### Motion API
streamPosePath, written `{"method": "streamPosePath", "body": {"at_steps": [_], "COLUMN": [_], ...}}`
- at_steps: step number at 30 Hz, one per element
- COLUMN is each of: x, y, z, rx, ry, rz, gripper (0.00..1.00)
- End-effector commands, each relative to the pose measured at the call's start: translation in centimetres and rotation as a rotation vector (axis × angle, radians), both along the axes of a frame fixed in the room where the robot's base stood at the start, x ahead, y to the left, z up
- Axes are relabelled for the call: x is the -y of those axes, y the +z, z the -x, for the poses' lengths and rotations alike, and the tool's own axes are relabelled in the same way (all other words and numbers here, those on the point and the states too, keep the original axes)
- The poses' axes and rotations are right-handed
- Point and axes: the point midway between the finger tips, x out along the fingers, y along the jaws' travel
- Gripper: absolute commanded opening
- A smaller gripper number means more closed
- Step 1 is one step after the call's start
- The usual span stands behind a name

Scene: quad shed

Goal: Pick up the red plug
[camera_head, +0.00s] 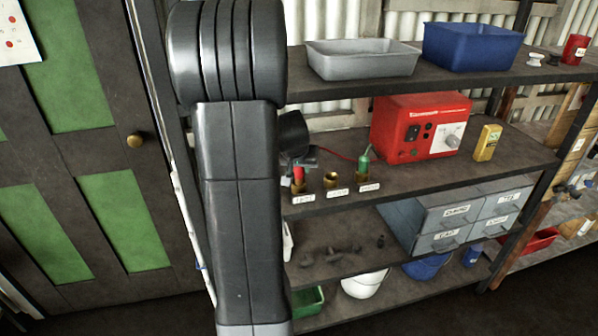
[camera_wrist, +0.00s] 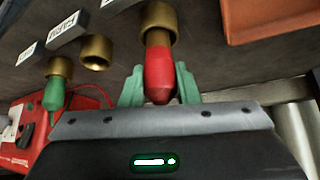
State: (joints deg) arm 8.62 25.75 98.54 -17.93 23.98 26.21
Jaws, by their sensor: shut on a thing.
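The red plug (camera_wrist: 160,66) is between the two green fingers of my gripper (camera_wrist: 160,80) in the wrist view, and the gripper is shut on it. A brown shaft shows between the red body and a brass socket (camera_wrist: 158,16); the shaft's end is at or inside the socket's mouth. In the head view the red plug (camera_head: 298,173) stands upright at its socket on the middle shelf, just right of my arm. My arm hides part of the gripper there.
A red power box (camera_head: 420,125) and a yellow device (camera_head: 487,142) are behind and right. The upper shelf (camera_head: 440,78), bearing grey and blue bins, overhangs.

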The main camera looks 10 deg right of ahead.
Motion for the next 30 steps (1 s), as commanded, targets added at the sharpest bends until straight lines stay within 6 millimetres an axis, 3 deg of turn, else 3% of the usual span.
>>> {"method": "streamPosePath", "body": {"at_steps": [30], "x": [-1.3], "y": [-0.8], "z": [0.8], "rx": [0.149], "ry": [0.004], "rz": [0.213], "gripper": [0.05]}}
